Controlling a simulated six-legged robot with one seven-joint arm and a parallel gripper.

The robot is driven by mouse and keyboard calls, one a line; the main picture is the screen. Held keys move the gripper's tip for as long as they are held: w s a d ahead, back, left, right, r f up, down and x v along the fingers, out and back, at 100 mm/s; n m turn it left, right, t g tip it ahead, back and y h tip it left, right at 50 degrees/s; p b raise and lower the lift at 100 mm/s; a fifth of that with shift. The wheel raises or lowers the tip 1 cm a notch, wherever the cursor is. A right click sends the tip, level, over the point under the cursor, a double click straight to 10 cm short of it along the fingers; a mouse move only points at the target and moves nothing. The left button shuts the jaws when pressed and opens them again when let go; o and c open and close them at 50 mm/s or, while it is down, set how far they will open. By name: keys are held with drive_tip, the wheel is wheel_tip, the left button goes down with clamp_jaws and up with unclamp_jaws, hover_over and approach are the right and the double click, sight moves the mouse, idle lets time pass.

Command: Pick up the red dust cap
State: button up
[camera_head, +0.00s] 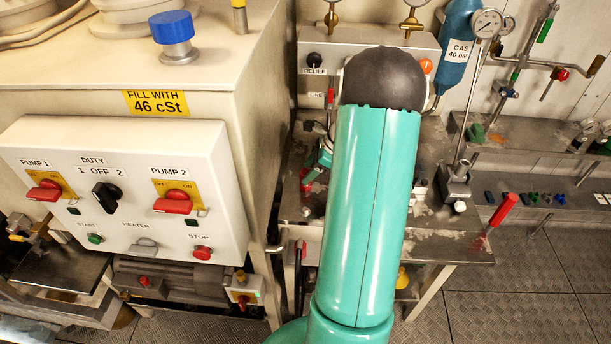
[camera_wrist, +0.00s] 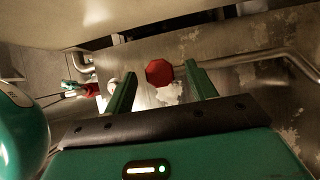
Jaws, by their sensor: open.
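In the wrist view a red, eight-sided dust cap (camera_wrist: 159,73) is on or just above a worn grey metal surface. My gripper (camera_wrist: 160,69) is open, with one green finger to the left of the cap and one to the right. The cap shows in the gap at the fingertips, with no visible contact. I cannot tell how far beyond the tips it is. In the head view my teal arm covers the middle of the bench, and I cannot make out the cap there.
In the wrist view, a metal pipe (camera_wrist: 262,57) runs right of the cap, and a red and green item (camera_wrist: 88,89) lies left. In the head view, a pump control box (camera_head: 130,190) stands left. A red-handled lever (camera_head: 503,209) sticks up at the bench's right edge.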

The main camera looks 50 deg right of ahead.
drive_tip(key=shift+x, duration=1.2)
clamp_jaws()
drive_tip(key=shift+r, duration=0.15)
drive_tip(key=shift+r, duration=0.55)
wheel_tip(320, 180, up, 2)
drive_tip(key=shift+s+r, duration=0.15)
drive_tip(key=shift+r, duration=0.05)
drive_tip(key=s+a+r, duration=0.6)
drive_tip(key=s+r, duration=0.3)
drive_tip(key=s, duration=0.3)
drive_tip(key=shift+a+r, duration=0.15)
drive_tip(key=shift+a, duration=0.2)
